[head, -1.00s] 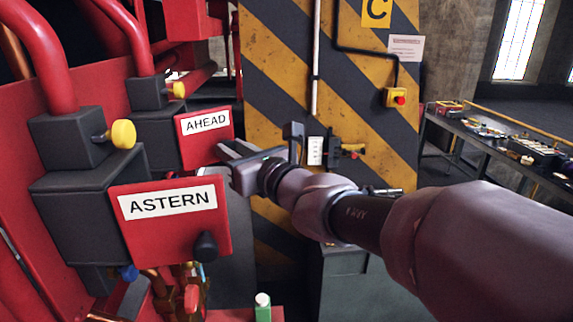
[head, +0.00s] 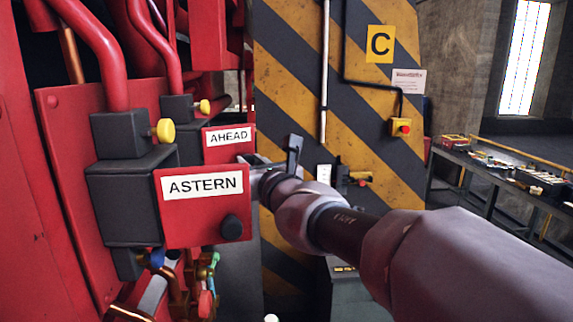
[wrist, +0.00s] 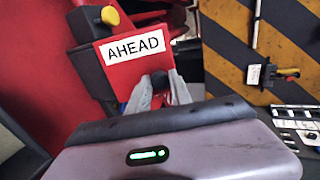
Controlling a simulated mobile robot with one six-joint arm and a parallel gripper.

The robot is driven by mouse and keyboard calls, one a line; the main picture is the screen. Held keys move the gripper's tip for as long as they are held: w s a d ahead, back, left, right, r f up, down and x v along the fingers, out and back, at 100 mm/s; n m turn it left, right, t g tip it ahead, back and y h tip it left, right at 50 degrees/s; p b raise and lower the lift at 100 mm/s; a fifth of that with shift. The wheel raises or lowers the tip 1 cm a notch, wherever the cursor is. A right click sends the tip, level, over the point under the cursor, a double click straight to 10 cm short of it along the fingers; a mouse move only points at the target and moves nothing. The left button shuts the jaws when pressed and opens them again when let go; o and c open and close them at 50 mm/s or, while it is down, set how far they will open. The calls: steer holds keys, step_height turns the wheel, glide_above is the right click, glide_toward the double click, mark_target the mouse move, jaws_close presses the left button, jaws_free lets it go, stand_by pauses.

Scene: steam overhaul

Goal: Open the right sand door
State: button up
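Two red doors with black knobs sit on dark boxes on the red wall: one labelled AHEAD (head: 229,151), the other ASTERN (head: 206,235) and nearer in the head view. Neither label says which is the right sand door. Both look closed. In the wrist view the AHEAD door (wrist: 125,71) is ahead of my gripper (wrist: 160,88). Its black knob (wrist: 160,77) shows between the two grey fingertips, which stand apart; I cannot tell whether they touch it. In the head view the ASTERN door partly hides my gripper (head: 258,160).
Yellow knobs (head: 165,131) sit on the boxes above the doors. Red pipes (head: 102,60) run upward at the left. A striped pillar (head: 290,50) with a red-button box (head: 401,127) stands behind my arm. A cluttered bench (head: 500,175) is at the right.

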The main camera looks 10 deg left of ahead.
steer(key=o, duration=0.4)
steer(key=shift+s, duration=0.1)
steer(key=v, duration=1.7)
steer(key=shift+s+d+b, duration=0.15)
steer(key=shift+b, duration=0.25)
steer(key=shift+c, duration=0.2)
